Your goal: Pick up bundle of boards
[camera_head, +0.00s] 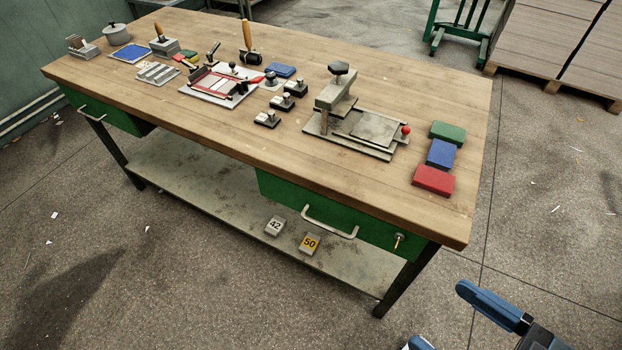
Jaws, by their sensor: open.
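Stacks of grey-brown boards (538,38) stand on wooden pallets on the floor at the top right, behind the workbench, and are cut by the frame's edges. No separate bundle can be told apart in them. My gripper (440,317) is at the bottom right, with blue fingers on a dark body and partly cut by the lower edge. It is open and empty, over the floor in front of the bench and far from the boards.
A wooden workbench (230,105) with green drawers fills the middle. It bears a press (372,133), a red-framed jig (220,82), stamps and green, blue and red blocks (434,180). A green metal frame (460,22) stands left of the pallets.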

